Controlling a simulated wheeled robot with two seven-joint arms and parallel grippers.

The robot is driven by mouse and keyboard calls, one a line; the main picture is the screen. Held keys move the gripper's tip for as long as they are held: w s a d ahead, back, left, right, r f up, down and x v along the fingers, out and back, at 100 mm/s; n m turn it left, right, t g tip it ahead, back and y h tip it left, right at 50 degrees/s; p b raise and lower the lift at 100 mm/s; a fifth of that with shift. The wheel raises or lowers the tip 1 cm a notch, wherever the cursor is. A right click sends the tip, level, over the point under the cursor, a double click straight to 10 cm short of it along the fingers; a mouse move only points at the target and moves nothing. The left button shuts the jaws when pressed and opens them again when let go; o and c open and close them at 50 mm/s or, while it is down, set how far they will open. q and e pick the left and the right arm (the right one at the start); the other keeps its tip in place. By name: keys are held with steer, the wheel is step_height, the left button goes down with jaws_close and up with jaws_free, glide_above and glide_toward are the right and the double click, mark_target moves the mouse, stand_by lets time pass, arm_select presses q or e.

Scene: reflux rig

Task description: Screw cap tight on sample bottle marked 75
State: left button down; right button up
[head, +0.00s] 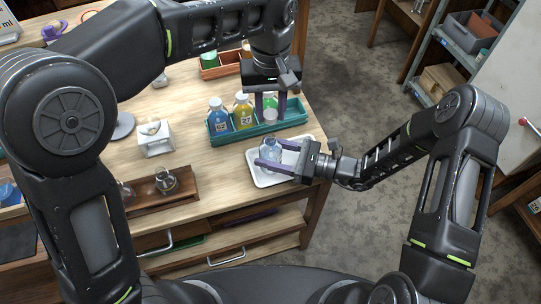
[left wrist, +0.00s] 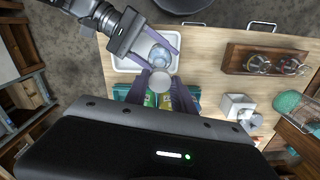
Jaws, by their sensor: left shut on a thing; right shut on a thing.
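A clear, pale bottle (head: 271,153) stands over the white tray (head: 254,178), held between the fingers of my right gripper (head: 273,153). No mark on it can be read. It also shows in the left wrist view (left wrist: 159,57), where my right gripper reaches in from the upper left. My left gripper (head: 270,108) is shut on a round whitish cap (left wrist: 160,83), above the right end of the teal rack (head: 290,119). The cap is apart from the bottle, behind it in the head view.
The teal rack holds a blue bottle marked 62 (head: 218,117) and a yellow bottle marked 27 (head: 243,111). A wooden holder with glassware (head: 166,181) and a white box-like stand (head: 155,138) are to the left. The table's right edge is near the tray.

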stand_by(0.3)
arm_select(q)
glide_above(270, 138)
steer(key=shift+f, duration=2.5)
steer(key=shift+f, duration=0.1)
steer(key=shift+f, duration=0.8)
steer(key=shift+f, duration=0.55)
